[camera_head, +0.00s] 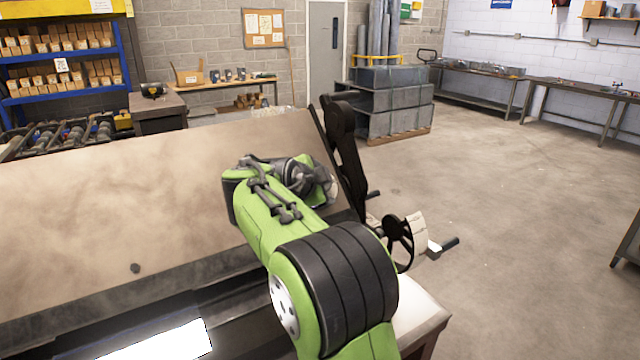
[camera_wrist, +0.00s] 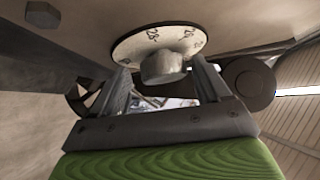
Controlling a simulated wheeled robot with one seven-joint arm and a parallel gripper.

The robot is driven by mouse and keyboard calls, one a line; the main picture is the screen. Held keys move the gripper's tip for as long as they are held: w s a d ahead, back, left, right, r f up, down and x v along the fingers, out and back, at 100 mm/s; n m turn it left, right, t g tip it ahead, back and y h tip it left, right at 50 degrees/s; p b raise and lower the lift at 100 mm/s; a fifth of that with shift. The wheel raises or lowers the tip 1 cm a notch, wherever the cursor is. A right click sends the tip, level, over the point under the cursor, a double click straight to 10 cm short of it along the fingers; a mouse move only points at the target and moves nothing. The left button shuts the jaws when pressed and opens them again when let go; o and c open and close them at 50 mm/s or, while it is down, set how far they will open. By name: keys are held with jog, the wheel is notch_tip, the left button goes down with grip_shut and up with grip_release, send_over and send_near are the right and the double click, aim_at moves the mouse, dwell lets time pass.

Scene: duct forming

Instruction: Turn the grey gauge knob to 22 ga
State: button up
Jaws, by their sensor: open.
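The grey gauge knob (camera_wrist: 163,68) shows in the wrist view at the upper middle, on a pale round dial (camera_wrist: 130,46) with dark numbers. A 28 can be read on it; the other marks are too small or slanted to read surely, and I cannot tell which one the knob points at. My gripper (camera_wrist: 160,80) is open, with one finger left and one right of the knob. Gaps show between the fingers and the knob's sides. In the head view my green arm hides the gripper, and the knob and dial are not seen.
A large machine with a sloping tan sheet surface (camera_head: 110,190) fills the left of the head view. A dark round part (camera_wrist: 248,84) lies close to the right finger. Open concrete floor (camera_head: 520,200) is at right.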

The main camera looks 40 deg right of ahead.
jog(key=p+v, duration=0.1)
jog(key=v, duration=1.4)
jog(key=shift+a+r+p, duration=0.2)
jog(key=shift+a+p, duration=0.1)
jog(key=shift+a, duration=0.05)
jog(key=shift+s, duration=0.2)
